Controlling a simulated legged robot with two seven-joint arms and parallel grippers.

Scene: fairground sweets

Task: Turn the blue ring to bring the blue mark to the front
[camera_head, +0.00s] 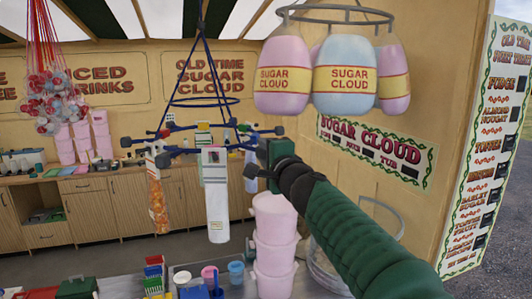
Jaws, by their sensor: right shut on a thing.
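The blue ring (180,126) hangs by dark blue rods from the canopy, left of centre. Dark knobs stand out around its rim. A white bag (216,195) and an orange-filled bag (158,205) hang below it. My right gripper (262,165), on a green arm from the lower right, is at the ring's right side. It is shut on the ring's edge; its jaws hide the exact spot held. I cannot pick out the blue mark for certain. My left gripper is not in view.
A wooden back counter (90,200) lies behind.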

